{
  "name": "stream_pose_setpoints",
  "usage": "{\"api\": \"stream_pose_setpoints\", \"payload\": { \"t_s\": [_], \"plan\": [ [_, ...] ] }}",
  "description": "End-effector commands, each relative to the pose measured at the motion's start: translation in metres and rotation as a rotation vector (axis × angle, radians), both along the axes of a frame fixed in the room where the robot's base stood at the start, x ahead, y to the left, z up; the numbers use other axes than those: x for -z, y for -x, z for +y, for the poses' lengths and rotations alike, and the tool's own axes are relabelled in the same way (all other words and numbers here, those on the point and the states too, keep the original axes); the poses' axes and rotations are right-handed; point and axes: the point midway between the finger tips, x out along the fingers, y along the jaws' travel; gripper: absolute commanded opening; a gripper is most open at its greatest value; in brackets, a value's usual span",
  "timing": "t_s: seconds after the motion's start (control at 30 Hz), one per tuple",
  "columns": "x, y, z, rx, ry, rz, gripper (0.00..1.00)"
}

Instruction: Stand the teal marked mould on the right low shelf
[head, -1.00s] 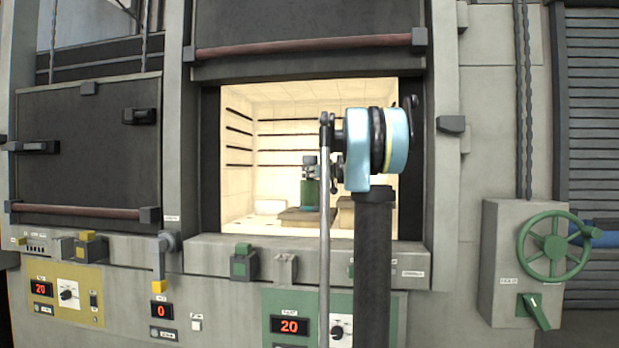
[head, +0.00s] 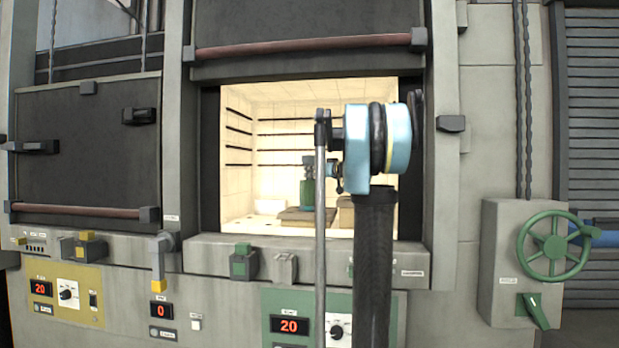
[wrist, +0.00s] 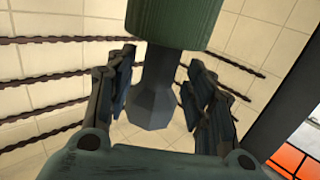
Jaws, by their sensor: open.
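The teal-green mould (head: 307,194) with a grey top stands upright in the lit chamber, on or just behind the left low shelf (head: 300,215). In the wrist view the green body (wrist: 175,18) is at the top edge, and its grey neck and flared end (wrist: 148,90) point down the picture. My gripper (wrist: 160,98) is open, with one finger on each side of the grey neck; I cannot tell whether either touches it. In the head view my gripper (head: 320,169) is beside the mould's top, small and partly hidden by my arm. The right low shelf (head: 346,214) is partly hidden by my arm.
The chamber opening has a raised dark door (head: 300,65) above and a grey sill (head: 215,252) below. Dark rods (head: 238,131) line the chamber walls. A green handwheel (head: 555,246) is outside right.

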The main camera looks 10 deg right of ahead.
Motion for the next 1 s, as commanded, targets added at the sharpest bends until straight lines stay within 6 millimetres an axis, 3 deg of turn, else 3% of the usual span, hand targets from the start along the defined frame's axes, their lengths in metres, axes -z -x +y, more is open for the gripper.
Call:
{"api": "stream_pose_setpoints", "payload": {
  "t_s": [0.2,0.4,0.6,1.0],
  "plan": [
    [-0.002,0.038,-0.021,0.004,0.000,0.000,0.48],
    [-0.004,0.062,-0.033,0.003,0.000,0.000,0.48],
    [-0.005,0.072,-0.038,0.002,0.000,0.000,0.48],
    [-0.005,0.072,-0.038,0.001,0.000,0.000,0.48]
  ]
}}
